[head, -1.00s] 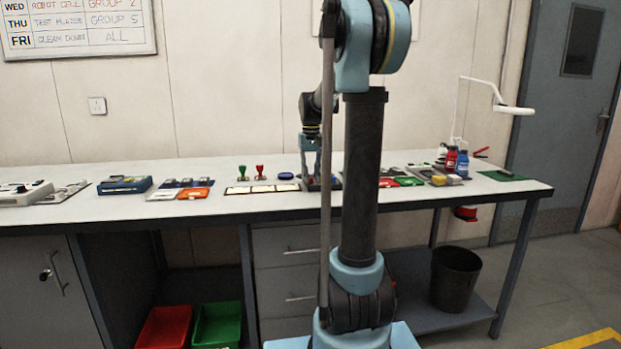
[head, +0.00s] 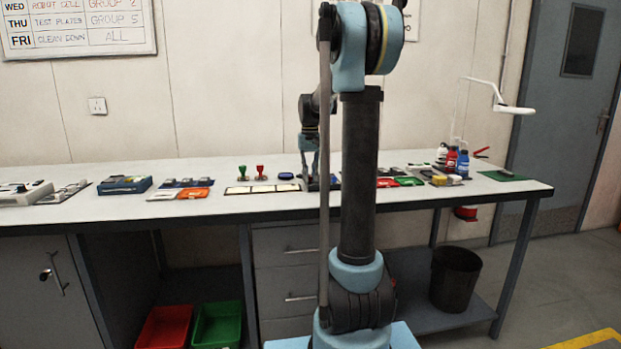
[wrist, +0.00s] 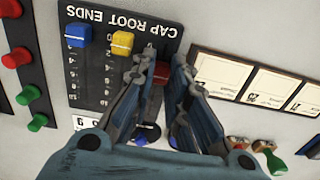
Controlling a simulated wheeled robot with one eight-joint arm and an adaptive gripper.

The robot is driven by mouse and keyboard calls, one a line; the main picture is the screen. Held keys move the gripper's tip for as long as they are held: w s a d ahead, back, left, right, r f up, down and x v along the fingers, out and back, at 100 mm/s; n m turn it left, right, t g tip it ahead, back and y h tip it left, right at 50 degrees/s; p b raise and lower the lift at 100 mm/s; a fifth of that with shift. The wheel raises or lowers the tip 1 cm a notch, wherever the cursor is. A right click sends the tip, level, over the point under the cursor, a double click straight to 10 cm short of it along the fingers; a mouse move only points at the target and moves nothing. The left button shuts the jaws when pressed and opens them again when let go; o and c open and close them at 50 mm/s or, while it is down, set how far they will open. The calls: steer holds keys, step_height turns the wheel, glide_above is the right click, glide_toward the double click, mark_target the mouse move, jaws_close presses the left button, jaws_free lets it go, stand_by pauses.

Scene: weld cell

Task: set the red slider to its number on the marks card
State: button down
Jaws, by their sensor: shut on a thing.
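The slider panel (wrist: 95,100), a dark plate lettered "CAP ROOT ENDS", appears upside down in the wrist view. The red slider (wrist: 161,73) sits between the fingertips of my gripper (wrist: 164,68), which is shut on it. The fingers hide much of it and the scale beside it. The yellow slider (wrist: 122,43) and the blue slider (wrist: 77,36) stand to its left, the blue slightly higher in the picture. A white label (wrist: 88,122) with partly readable digits lies by the panel's lower edge.
White cards in a dark holder (wrist: 252,82) lie right of the panel. A green stamp (wrist: 262,145) and a red stamp (wrist: 275,163) stand below them. A strip with red and green knobs (wrist: 22,56) lies at left.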

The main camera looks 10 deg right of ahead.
steer(key=shift+w, duration=0.65)
steer(key=c, duration=1.8)
jaws_free()
steer(key=shift+c, duration=0.2)
steer(key=shift+r, duration=0.1)
step_height(320, 180, up, 12)
